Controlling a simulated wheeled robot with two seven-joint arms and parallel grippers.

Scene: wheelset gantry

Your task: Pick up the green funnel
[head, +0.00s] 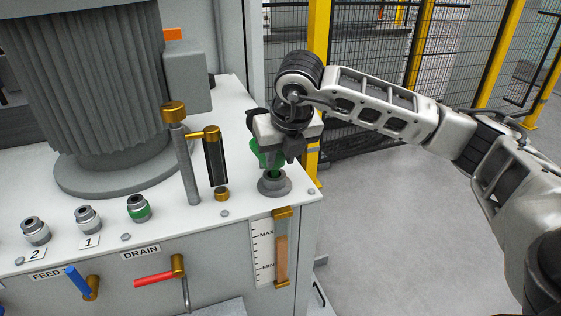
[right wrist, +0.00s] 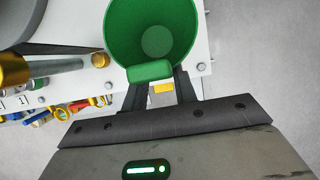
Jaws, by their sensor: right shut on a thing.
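The green funnel (head: 268,155) is at the right end of the white machine top, partly hidden behind my right gripper (head: 277,160) in the head view. Its lower end is at a round grey port (head: 274,184); I cannot tell whether it is inside the port. In the right wrist view the funnel (right wrist: 150,35) shows its open mouth, with a tab on its near side. My right gripper (right wrist: 158,92) is shut on the funnel at that tab. My left gripper is not in view.
A brass-capped grey post (head: 187,165) and a dark sight tube (head: 215,162) stand left of the port. Several fittings (head: 87,219) line the machine top. A large ribbed motor (head: 85,85) is at the back left. Open floor (head: 400,240) lies to the right.

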